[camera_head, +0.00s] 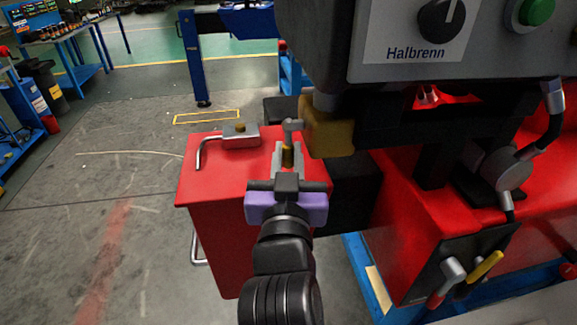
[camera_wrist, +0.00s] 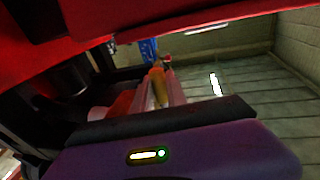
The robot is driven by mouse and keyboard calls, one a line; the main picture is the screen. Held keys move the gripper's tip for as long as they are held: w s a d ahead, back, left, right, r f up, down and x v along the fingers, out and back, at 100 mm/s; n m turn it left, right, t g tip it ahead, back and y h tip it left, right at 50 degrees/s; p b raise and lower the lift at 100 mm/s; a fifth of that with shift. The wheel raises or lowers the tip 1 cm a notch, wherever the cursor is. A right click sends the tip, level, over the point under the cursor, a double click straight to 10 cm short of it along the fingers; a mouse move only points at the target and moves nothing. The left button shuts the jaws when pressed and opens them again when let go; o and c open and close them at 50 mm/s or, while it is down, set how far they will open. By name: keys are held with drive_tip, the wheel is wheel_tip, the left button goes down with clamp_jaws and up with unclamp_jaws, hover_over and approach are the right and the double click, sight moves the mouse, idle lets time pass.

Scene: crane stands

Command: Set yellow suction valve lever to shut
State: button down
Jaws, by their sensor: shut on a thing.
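My gripper (camera_head: 287,158) is shut on this grip, one finger on each side. In the wrist view, the yellow grip (camera_wrist: 158,87) shows between the two fingers (camera_wrist: 162,92). The fingers hide part of it, and I cannot tell its exact angle. The valve body behind the hub is hard to make out.
A red box (camera_head: 225,180) with a bent metal pipe (camera_head: 215,139) lies beneath. A brown block (camera_head: 327,128) and the grey control panel (camera_head: 465,40) crowd the right. Another yellow lever (camera_head: 485,267) and a red-handled one (camera_head: 437,294) are lower right. Floor at left is open.

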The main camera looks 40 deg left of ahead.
sight(287, 160)
drive_tip(key=shift+w+a+f+t+y+b, duration=0.3)
drive_tip(key=shift+t+y+b, duration=0.25)
drive_tip(key=shift+b, duration=2.05)
drive_tip(key=shift+a+r+t+b, duration=0.1)
drive_tip(key=shift+r+t+b, duration=0.25)
drive_tip(key=shift+b, duration=0.3)
drive_tip(key=c, duration=1.3)
unclamp_jaws()
drive_tip(key=b+v, duration=0.1)
drive_tip(key=v, duration=0.6)
drive_tip(key=shift+s+d+f, duration=0.1)
drive_tip(key=shift+s+d, duration=0.15)
drive_tip(key=shift+d, duration=0.05)
